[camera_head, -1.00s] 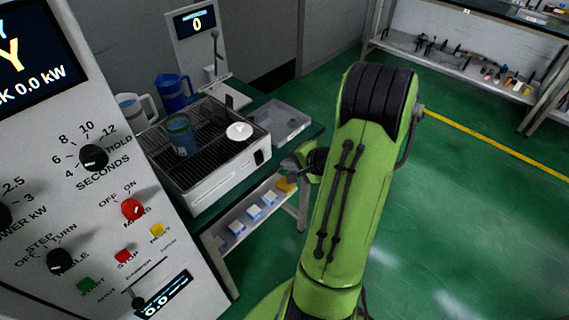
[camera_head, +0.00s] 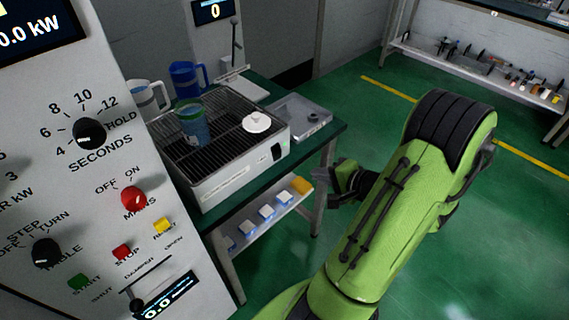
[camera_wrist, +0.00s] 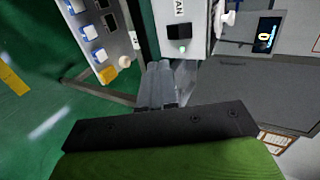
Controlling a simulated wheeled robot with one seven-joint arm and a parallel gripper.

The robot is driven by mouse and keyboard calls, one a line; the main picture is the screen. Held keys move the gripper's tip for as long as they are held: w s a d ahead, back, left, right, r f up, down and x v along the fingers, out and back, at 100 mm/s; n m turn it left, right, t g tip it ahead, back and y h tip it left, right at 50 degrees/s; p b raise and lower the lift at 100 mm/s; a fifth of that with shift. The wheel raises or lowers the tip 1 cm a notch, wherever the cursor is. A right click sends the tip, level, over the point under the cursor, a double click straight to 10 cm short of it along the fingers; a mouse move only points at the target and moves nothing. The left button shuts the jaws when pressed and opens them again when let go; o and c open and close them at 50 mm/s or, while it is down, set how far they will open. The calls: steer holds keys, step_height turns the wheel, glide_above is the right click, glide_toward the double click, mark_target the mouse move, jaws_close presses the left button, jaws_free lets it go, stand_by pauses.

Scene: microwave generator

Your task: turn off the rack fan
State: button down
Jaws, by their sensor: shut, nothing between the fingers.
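The rack fan is a white box with a dark wire rack on top (camera_head: 215,185), on the green-topped table. A black switch (camera_head: 279,152) sits on its near right end. In the wrist view the switch (camera_wrist: 179,32) shows near the top centre, with a small green light (camera_wrist: 183,48) by it. My gripper (camera_head: 322,186) is shut and empty, right of and below the switch in the head view, apart from the box. In the wrist view its fingertips (camera_wrist: 166,70) lie just below the switch in the picture. The switch's position is too small to read.
A blue-green can (camera_head: 194,125) and a white round piece (camera_head: 257,122) stand on the rack. A grey tray (camera_head: 300,118) lies behind it. The generator panel (camera_head: 105,190) fills the left. Blue-and-white blocks (camera_head: 267,212) sit on the lower shelf.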

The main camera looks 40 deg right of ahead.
mark_target(276, 152)
steer(key=x, duration=0.9)
steer(key=r+b+x, duration=0.1)
steer(key=x, duration=0.4)
steer(key=shift+w, duration=0.25)
steer(key=shift+w+f+b, duration=0.35)
steer(key=shift+w+b, duration=0.05)
steer(key=shift+b, duration=0.15)
steer(key=shift+r, duration=0.1)
